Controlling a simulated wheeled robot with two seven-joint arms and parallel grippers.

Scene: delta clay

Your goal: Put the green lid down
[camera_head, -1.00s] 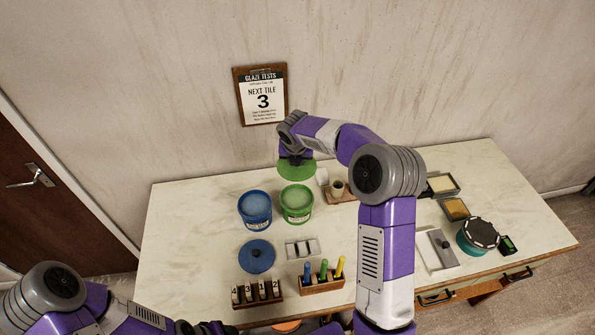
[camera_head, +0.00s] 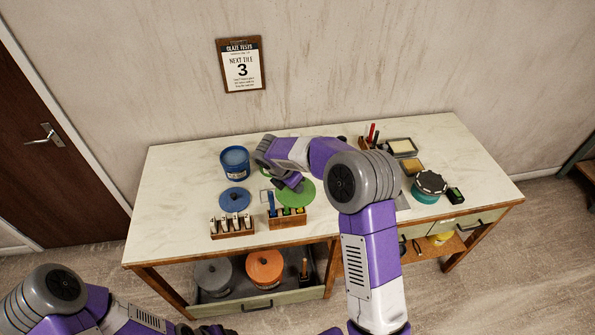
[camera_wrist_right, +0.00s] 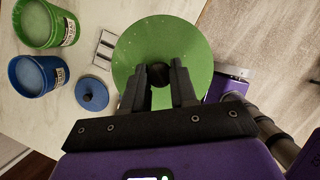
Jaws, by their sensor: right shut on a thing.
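The green lid (camera_head: 306,190) is a round disc with a dark knob, near the front of the table in the head view. My right gripper (camera_head: 292,186) is shut on the knob, which shows between the fingers in the right wrist view (camera_wrist_right: 168,75). I cannot tell whether the lid touches anything beneath it. My left gripper (camera_head: 212,330) is at the bottom edge of the head view, too small and cut off to read.
A blue bucket (camera_head: 235,163) stands at the back left, with a blue lid (camera_head: 234,199) lying in front of it. A rack of numbered tiles (camera_head: 232,228) and a wooden tool holder (camera_head: 287,219) stand along the front edge. The table's left end is clear.

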